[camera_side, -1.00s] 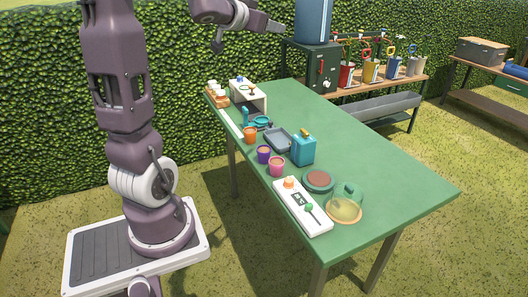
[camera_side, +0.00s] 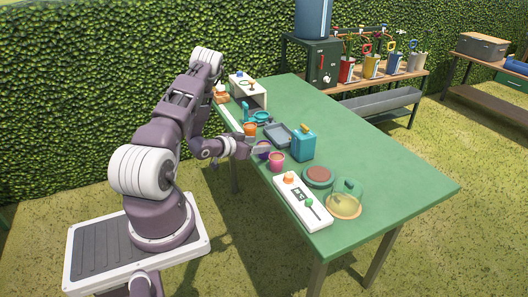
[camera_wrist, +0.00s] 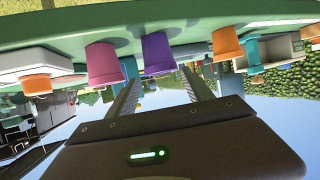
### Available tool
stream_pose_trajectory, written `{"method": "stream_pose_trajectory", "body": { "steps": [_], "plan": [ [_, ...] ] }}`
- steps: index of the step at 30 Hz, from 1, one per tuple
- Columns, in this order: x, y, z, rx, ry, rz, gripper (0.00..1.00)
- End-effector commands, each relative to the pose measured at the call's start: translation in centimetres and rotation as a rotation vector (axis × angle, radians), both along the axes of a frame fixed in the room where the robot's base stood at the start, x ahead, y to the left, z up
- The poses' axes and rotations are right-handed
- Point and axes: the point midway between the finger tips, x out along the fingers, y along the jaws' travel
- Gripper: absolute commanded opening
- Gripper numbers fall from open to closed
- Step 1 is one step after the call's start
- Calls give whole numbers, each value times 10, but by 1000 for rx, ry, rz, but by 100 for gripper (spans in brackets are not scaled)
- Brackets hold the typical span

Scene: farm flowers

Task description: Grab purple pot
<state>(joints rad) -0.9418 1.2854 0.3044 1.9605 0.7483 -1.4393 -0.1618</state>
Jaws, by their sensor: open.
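The purple pot (camera_side: 263,157) stands on the green table near its front edge, partly hidden behind my gripper (camera_side: 257,149) in the side view. In the wrist view, which is upside down, the purple pot (camera_wrist: 158,54) shows between the lines of my two fingers. My gripper (camera_wrist: 160,77) is open and empty, with a finger on either side of the pot's line. The fingertips look close to the pot's rim; I cannot tell whether they touch it.
A pink pot (camera_side: 277,161) and an orange pot (camera_side: 250,130) stand on either side of the purple one. A grey tray (camera_side: 278,134) and a teal canister (camera_side: 303,144) are behind. A white control panel (camera_side: 302,202) lies nearer.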

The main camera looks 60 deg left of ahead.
Motion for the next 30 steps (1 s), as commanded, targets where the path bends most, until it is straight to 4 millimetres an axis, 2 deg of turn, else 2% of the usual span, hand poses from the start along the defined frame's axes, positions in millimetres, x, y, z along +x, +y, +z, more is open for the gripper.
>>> {"method": "stream_pose_trajectory", "body": {
  "steps": [1,5,13,21,22,30],
  "plan": [
    [1,0,-7,0,-1,-2,59],
    [14,4,-14,3,-2,-4,59],
    [56,22,-29,1,-2,-5,59],
    [63,25,-32,-2,-1,-2,59],
    [63,25,-32,-2,-1,-2,57],
    [63,25,-32,-2,-2,-2,7]
  ]
}}
